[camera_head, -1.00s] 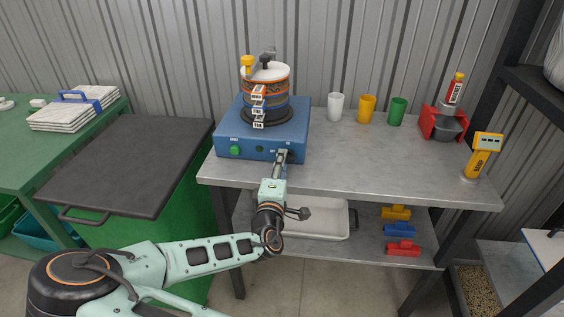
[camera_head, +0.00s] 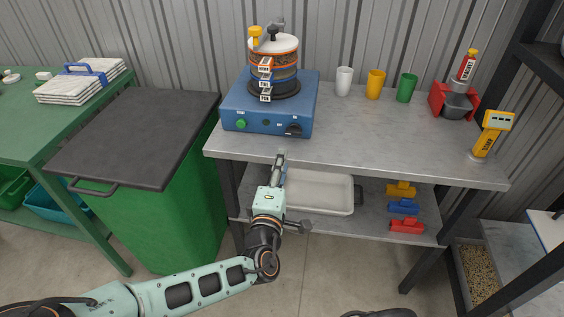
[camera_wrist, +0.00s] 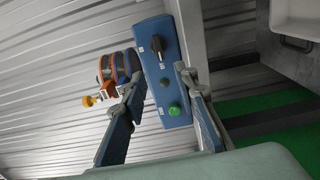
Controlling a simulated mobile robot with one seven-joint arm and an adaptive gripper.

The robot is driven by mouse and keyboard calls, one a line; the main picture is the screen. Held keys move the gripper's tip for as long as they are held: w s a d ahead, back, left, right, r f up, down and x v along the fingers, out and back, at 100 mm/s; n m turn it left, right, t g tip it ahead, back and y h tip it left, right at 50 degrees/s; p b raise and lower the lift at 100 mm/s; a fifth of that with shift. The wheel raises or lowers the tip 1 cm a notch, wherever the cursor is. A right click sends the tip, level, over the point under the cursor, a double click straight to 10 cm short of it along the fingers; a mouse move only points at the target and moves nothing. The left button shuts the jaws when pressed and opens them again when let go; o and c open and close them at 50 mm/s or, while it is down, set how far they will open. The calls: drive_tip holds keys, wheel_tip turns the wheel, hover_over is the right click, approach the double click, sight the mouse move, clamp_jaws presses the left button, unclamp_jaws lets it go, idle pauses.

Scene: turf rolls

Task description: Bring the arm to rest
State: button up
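My gripper (camera_head: 281,158) is in front of the grey table's (camera_head: 395,165) front edge, short of the blue sieve shaker base (camera_head: 255,108). In the wrist view, the two fingers of my gripper (camera_wrist: 158,84) stand apart with nothing between them. The blue base (camera_wrist: 158,82) shows beyond them, with its black knob (camera_wrist: 157,47) and green button (camera_wrist: 174,110). In the head view the black knob (camera_head: 293,130) is clear of my gripper. My arm reaches in from the lower left, bent at the wrist.
A sieve stack (camera_head: 274,65) stands on the base. White, yellow and green cups (camera_head: 406,88) and a yellow handheld device (camera_head: 488,135) stand to the right. A white tray (camera_head: 322,193) sits on the lower shelf near my wrist. A green bin (camera_head: 175,220) stands left.

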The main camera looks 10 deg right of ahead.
drive_tip(key=s+d+f+m+g+y, duration=0.15)
drive_tip(key=s+f+m+g, duration=0.25)
drive_tip(key=f+m+g, duration=0.6)
drive_tip(key=s+a+r+m+y, duration=0.1)
drive_tip(key=s+r+m+y, duration=0.15)
drive_tip(key=r, duration=0.35)
drive_tip(key=s+a+r+m+g+y, duration=0.1)
drive_tip(key=a+r+y, duration=0.15)
drive_tip(key=r, duration=0.35)
drive_tip(key=s+r+m+y, duration=0.2)
drive_tip(key=r+y, duration=0.1)
drive_tip(key=r, duration=0.3)
drive_tip(key=s+d+r+h, duration=0.4)
drive_tip(key=s+d+r, duration=0.25)
drive_tip(key=s, duration=0.45)
wheel_tip(320, 180, up, 17)
drive_tip(key=p, duration=1.7)
drive_tip(key=shift+s+d+n+g, duration=0.2)
drive_tip(key=shift+d+n+g, duration=0.15)
drive_tip(key=shift+n, duration=0.1)
